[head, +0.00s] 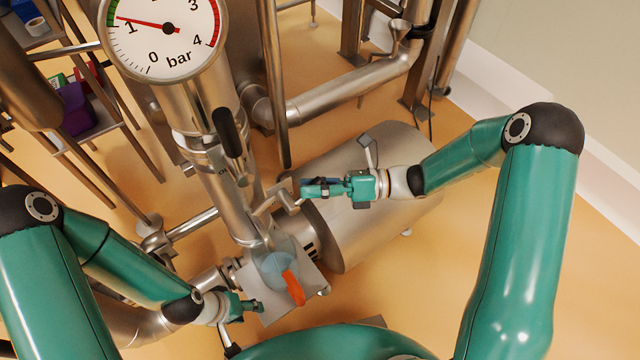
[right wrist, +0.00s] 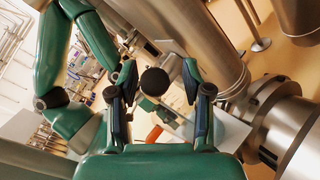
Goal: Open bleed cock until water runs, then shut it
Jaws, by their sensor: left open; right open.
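A bent metal piece with a short arm (head: 284,196) sticks out from the steel column, and it may be the bleed cock. My right gripper (head: 304,188) is open with its fingertips close to this piece; contact cannot be told. In the right wrist view, a black ball (right wrist: 154,81) shows between the spread fingers, apart from both. Below stands a pale blue translucent vessel (head: 272,267) with an orange handle (head: 293,288) beside it. No water stream shows. My left gripper (head: 254,306) is open and empty by the plate's left edge.
A pressure gauge (head: 163,38) reads a little above 1 bar. A black lever (head: 229,132) hangs on the steel column. A large steel cylinder (head: 372,235) lies under my right arm. A metal plate (head: 262,306) sits below the vessel. Open floor lies to the right.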

